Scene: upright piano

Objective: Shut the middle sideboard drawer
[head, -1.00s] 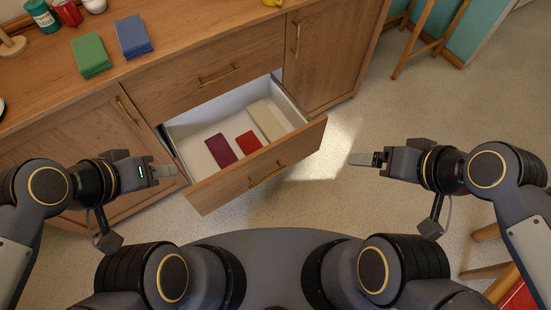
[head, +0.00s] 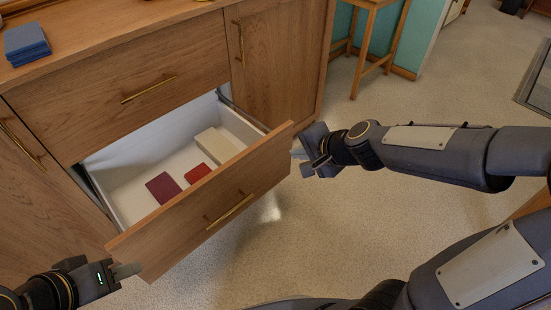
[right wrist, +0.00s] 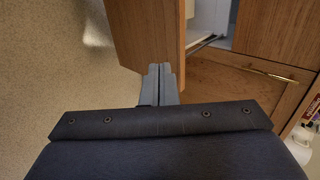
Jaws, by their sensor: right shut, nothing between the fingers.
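The middle sideboard drawer (head: 200,210) is pulled well out, its wooden front carrying a brass bar handle (head: 229,211). Inside lie a purple item (head: 163,188), a red item (head: 197,173) and a cream box (head: 219,145). My right gripper (head: 298,154) is shut and empty, by the right end of the drawer front. In the right wrist view its fingers (right wrist: 161,76) overlap the lower edge of the drawer front (right wrist: 150,35); I cannot tell if they touch. My left gripper (head: 128,269) is near the front's lower left corner; its jaws are seen side-on.
The closed upper drawer (head: 120,90) is above. A closed cupboard door (head: 275,60) is at its right and another (head: 40,190) at left. Blue books (head: 26,45) lie on the top. A wooden stool (head: 375,40) stands at the back. The floor at right is open.

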